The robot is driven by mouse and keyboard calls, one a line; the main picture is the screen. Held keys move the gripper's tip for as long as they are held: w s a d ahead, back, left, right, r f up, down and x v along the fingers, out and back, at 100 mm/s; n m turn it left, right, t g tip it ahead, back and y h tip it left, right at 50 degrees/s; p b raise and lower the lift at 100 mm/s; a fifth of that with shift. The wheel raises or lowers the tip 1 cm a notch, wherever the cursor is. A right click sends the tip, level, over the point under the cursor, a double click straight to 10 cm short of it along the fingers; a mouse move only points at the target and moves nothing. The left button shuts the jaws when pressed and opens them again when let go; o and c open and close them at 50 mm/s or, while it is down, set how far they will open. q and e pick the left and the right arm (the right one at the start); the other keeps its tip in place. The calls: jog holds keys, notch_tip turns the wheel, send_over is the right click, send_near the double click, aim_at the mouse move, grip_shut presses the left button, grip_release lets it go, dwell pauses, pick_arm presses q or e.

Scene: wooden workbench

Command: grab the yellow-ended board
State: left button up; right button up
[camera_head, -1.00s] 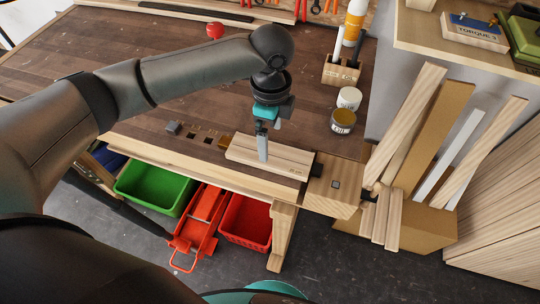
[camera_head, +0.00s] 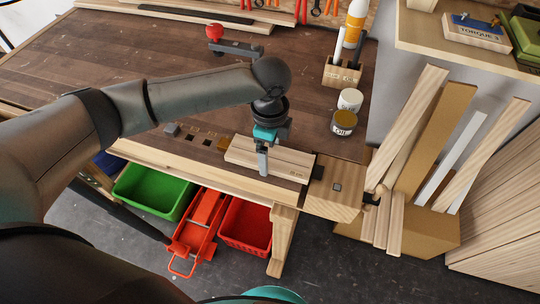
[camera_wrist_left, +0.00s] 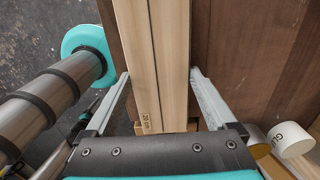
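Pale wooden boards (camera_head: 288,159) lie side by side near the bench's front edge, beside the wooden vise block (camera_head: 335,189). In the left wrist view I see a left board (camera_wrist_left: 134,45) and a right board (camera_wrist_left: 171,60) with a dark seam between them. A small printed mark shows on the left one. I cannot make out a yellow end on any board. My left gripper (camera_head: 263,167) points down over these boards. In the wrist view its fingers (camera_wrist_left: 160,76) are apart, one on each side of the pair; contact is not visible. My right gripper is not in view.
Cans (camera_head: 344,122) and a wooden holder (camera_head: 342,73) stand at the bench's right. Long planks (camera_head: 408,125) lean in a box (camera_head: 440,232) farther right. Green (camera_head: 153,190) and red (camera_head: 246,222) bins sit below the front edge. The bench's middle left is clear.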

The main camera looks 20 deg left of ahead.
pick_arm(q)
jog(key=c, duration=0.7)
jog(key=shift+r, duration=0.15)
